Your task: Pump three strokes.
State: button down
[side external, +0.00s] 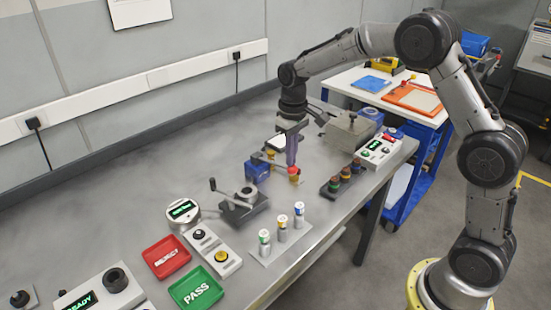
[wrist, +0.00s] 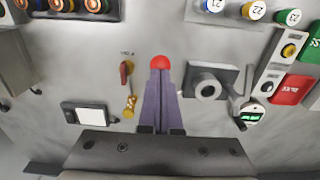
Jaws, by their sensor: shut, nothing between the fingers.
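My gripper (side external: 291,160) points down over the bench with its purple fingers shut and empty. A round red knob (side external: 293,169) sits right at the fingertips. In the wrist view the red knob (wrist: 160,62) shows just beyond the tips of my gripper (wrist: 160,75); I cannot tell whether they touch. The body below the knob is mostly hidden by the fingers, with a brass-coloured part showing in the side view. A blue block-like device (side external: 257,172) stands just left of it. A small red handle (wrist: 126,70) with a brass fitting (wrist: 130,107) lies left of the fingers in the wrist view.
A dark fixture with a lever (side external: 240,207) stands left of the gripper. Capped vials (side external: 282,228) stand in front. Red (side external: 167,257) and green (side external: 196,289) trays lie front left.

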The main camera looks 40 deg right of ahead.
jog(key=shift+r, duration=3.15)
notch_tip(320, 180, up, 3)
send_over(291, 168)
jog(key=shift+w+d+f, duration=0.15)
jog(key=shift+f, duration=0.85)
jog(key=shift+w+d+f, duration=0.1)
jog(key=shift+d+f, duration=0.05)
jog(key=shift+f, duration=0.9)
jog(key=shift+w+d+f, duration=0.15)
jog(key=shift+f, duration=0.85)
jog(key=shift+f, duration=0.1)
jog(key=shift+f, duration=3.6)
jog(key=shift+r, duration=5.25)
